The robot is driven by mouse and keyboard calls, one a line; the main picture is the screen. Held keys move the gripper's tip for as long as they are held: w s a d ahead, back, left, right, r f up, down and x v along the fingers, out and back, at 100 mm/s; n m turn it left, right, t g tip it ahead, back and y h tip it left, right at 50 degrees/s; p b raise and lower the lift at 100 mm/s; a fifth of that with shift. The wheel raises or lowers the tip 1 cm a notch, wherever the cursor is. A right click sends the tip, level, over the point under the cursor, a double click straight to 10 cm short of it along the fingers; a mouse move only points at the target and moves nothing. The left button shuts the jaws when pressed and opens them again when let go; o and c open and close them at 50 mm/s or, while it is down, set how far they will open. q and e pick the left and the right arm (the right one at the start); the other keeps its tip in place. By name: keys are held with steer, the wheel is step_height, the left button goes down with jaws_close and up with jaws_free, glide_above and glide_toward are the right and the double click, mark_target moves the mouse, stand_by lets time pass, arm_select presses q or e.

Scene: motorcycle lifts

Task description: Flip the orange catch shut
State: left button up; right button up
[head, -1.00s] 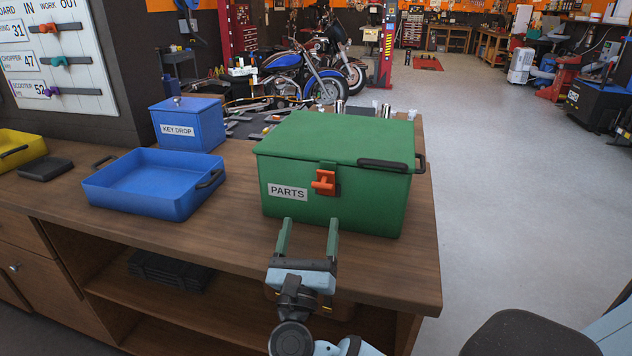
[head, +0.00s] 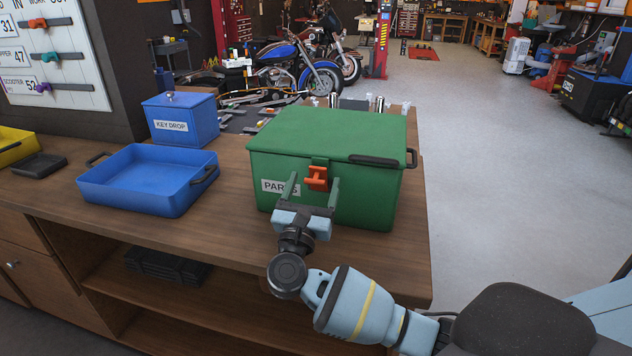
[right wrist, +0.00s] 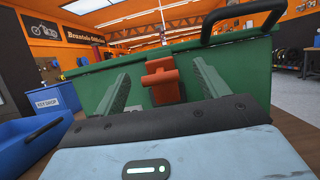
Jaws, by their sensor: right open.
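The orange catch (head: 316,179) is on the front of the green PARTS box (head: 375,205), just under the lid's edge. The box lid is down. My right gripper (head: 314,181) is open in front of the box, with one finger on each side of the catch. In the right wrist view the catch (right wrist: 163,82) stands between the two spread fingers (right wrist: 160,85), with gaps on both sides. I cannot tell whether a finger touches the box. The left gripper is not in view.
The box stands near the right end of the wooden bench (head: 235,225). A blue tray (head: 150,200) and a blue KEY DROP box (head: 185,130) are to its left. A black handle (head: 377,161) is on the lid. Bench top in front of the tray is clear.

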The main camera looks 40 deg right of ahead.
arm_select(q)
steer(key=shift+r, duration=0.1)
arm_select(e)
steer(key=shift+w+d+r, duration=0.1)
steer(key=shift+w+d, duration=0.15)
steer(key=shift+d, duration=0.05)
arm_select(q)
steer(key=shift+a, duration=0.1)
arm_select(e)
steer(key=shift+c, duration=0.2)
